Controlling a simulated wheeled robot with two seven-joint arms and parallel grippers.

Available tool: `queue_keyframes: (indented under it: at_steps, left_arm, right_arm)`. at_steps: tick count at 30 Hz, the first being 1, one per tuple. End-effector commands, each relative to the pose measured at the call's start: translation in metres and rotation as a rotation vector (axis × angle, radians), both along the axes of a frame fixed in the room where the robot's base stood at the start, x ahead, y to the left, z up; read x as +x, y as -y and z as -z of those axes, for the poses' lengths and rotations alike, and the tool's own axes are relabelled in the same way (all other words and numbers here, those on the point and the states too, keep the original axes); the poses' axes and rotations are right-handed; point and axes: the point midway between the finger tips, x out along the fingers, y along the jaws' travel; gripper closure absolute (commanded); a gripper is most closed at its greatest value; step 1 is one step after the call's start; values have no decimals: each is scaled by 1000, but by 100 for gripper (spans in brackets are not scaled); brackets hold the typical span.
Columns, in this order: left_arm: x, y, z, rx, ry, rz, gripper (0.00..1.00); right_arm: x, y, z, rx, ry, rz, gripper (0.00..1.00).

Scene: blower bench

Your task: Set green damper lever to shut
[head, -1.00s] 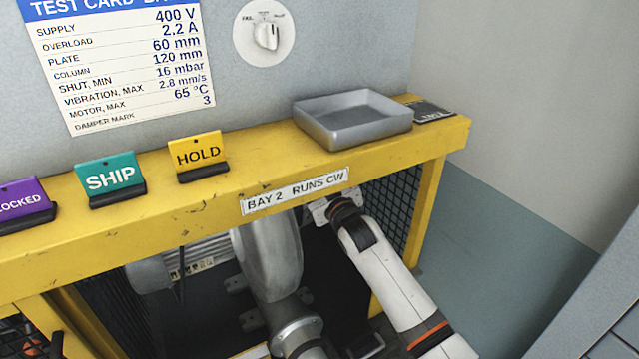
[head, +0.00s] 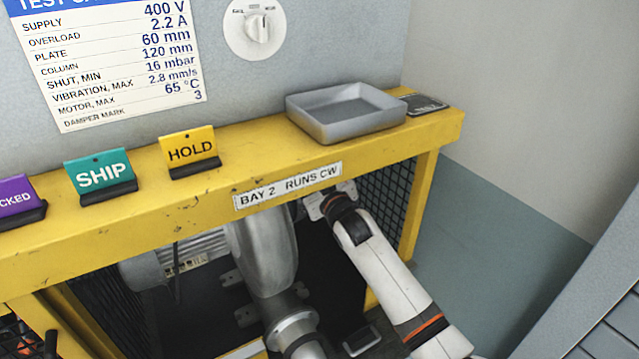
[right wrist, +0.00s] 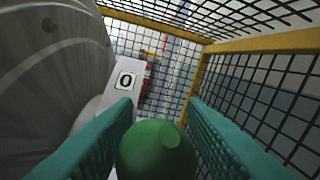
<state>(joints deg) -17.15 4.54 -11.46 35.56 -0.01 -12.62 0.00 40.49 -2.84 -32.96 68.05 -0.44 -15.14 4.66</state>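The green damper lever's round knob (right wrist: 157,150) fills the space between the two teal fingers of my right gripper (right wrist: 160,105) in the right wrist view. The fingers lie close against both sides of the knob. A pale plate marked "0" (right wrist: 125,82) stands just beyond it, to the left. The rest of the lever is hidden behind the knob. In the head view my right arm reaches under the yellow beam (head: 230,190), and its fingers and the lever are hidden there. My left gripper is not in view.
A grey blower housing (head: 265,255) stands left of my right arm, with black mesh (head: 385,205) to the right. The right wrist view shows mesh around the lever. A metal tray (head: 345,112) and HOLD (head: 190,152) and SHIP (head: 101,176) signs stand on the beam.

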Motion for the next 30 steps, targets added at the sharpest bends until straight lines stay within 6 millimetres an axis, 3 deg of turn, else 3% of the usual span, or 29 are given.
queue_keyframes:
  at_steps: [5,21,30]
  left_arm:
    - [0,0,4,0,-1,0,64]
    - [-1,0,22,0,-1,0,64]
    - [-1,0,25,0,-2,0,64]
  right_arm:
    - [-12,7,3,0,-1,1,62]
    - [-89,47,2,1,0,0,62]
    - [-105,55,-1,0,1,0,62]
